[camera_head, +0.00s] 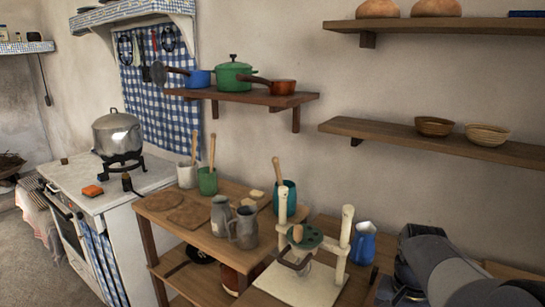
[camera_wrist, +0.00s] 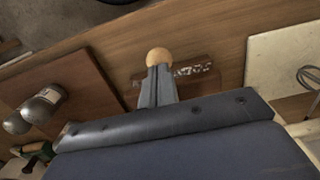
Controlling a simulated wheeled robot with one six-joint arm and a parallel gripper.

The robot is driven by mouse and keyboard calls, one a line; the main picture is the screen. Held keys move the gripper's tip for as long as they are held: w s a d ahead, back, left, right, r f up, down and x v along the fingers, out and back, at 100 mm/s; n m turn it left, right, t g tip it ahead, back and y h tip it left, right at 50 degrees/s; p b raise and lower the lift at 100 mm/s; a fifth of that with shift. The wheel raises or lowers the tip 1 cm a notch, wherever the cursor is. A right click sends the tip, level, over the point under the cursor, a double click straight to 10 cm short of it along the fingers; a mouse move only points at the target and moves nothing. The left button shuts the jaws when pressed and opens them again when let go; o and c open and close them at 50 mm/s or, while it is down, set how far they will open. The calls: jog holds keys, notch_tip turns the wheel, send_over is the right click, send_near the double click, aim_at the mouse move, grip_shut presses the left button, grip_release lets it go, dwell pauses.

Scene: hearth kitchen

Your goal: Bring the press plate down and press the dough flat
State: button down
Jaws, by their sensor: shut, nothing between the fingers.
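The press stands at the lower middle of the head view: a cream base (camera_head: 315,285), two upright cream posts and, between them, a round green press plate (camera_head: 309,238) with a wooden knob. The plate is raised above the base. A curved brown handle (camera_head: 293,262) sits below it. I cannot make out dough on the base. In the wrist view my gripper (camera_wrist: 158,72) is shut and empty. A round tan ball (camera_wrist: 158,56) shows just past its fingertips; I cannot tell what it is or whether they touch. The cream board (camera_wrist: 265,50) at right is probably the press base.
In the head view, grey metal jugs (camera_head: 243,230) and a teal pot (camera_head: 287,196) stand left of and behind the press. A blue jug (camera_head: 363,245) stands close to its right. A shelf with baskets (camera_head: 435,126) hangs above. The stove is at far left.

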jog(key=shift+s+a+f+b, duration=0.15)
jog(key=shift+f+b, duration=0.2)
jog(key=shift+f, duration=0.3)
jog(key=shift+s+a+f+b, duration=0.1)
jog(key=shift+s+f+b, duration=0.1)
jog(key=shift+f+b, duration=0.3)
jog(key=shift+s+a+f+b, duration=0.1)
jog(key=shift+s+f+b, duration=0.1)
jog(key=shift+f, duration=0.55)
dwell(1.7)
jog(key=r+p, duration=0.3)
jog(key=r, duration=0.1)
jog(key=r+p, duration=0.4)
jog(key=shift+w+d+r, duration=0.1)
jog(key=shift+w+r, duration=0.1)
jog(key=shift+r, duration=0.05)
jog(key=shift+f, duration=0.15)
notch_tip(320, 180, down, 8)
jog(key=b, duration=0.7)
jog(key=shift+s, duration=0.1)
jog(key=shift+r, duration=0.2)
